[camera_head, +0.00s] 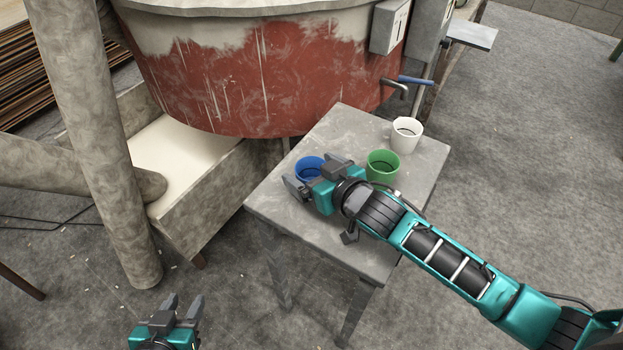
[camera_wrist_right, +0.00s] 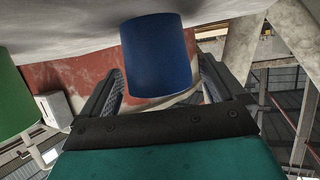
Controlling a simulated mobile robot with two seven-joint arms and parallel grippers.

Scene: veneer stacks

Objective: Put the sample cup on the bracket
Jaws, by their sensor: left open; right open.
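Three cups stand on a small grey table (camera_head: 341,124): a blue cup (camera_head: 307,168) at the left, a green cup (camera_head: 383,165) in the middle and a white cup (camera_head: 406,135) at the back right. I cannot tell which is the sample cup. My right gripper (camera_head: 314,172) is open at the blue cup. In the right wrist view, the blue cup (camera_wrist_right: 157,55) shows between the fingers; contact is unclear. The green cup (camera_wrist_right: 14,100) is at that view's left edge. My left gripper (camera_head: 183,304) is open and empty, low over the floor. I cannot clearly identify the bracket.
A large red and grey tank (camera_head: 255,75) stands behind the table, with a tap (camera_head: 395,85) and blue handle (camera_head: 415,80) near the white cup. A grey ledge (camera_head: 470,34) is at the upper right. A trough (camera_head: 205,205) and thick pipes are left.

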